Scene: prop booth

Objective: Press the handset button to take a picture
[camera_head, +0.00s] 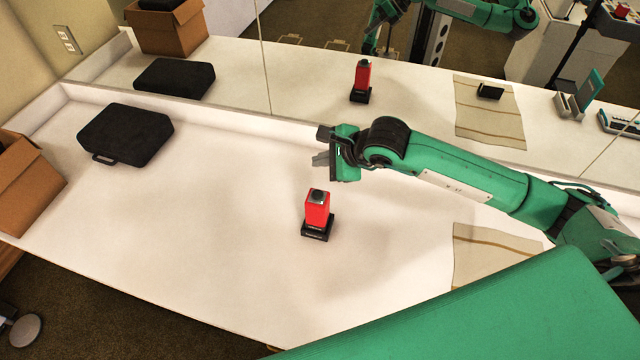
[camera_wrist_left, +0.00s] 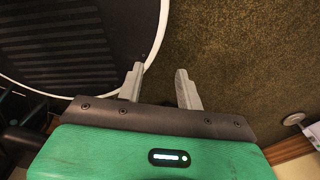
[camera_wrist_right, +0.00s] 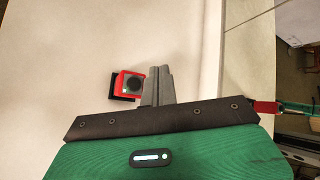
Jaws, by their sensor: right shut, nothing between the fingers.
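The handset (camera_head: 317,209) is a red upright block with a dark round button (camera_head: 318,196) on its top. It stands in a black base (camera_head: 318,229) on the white counter. My right gripper (camera_head: 321,159) is shut and empty, above the counter and behind the handset in the head view. In the right wrist view the handset (camera_wrist_right: 131,85) shows left of the shut fingers (camera_wrist_right: 160,84), with its dark round button (camera_wrist_right: 134,84) facing the camera. I cannot tell whether they touch there. My left gripper (camera_wrist_left: 160,86) is open and empty over the floor; it is outside the head view.
A mirror (camera_head: 330,60) behind the counter repeats the scene. A black case (camera_head: 125,134) lies at the counter's left, with a cardboard box (camera_head: 28,185) near it. A striped cloth (camera_head: 487,254) lies at the right. The white counter (camera_head: 200,235) left of the handset is clear.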

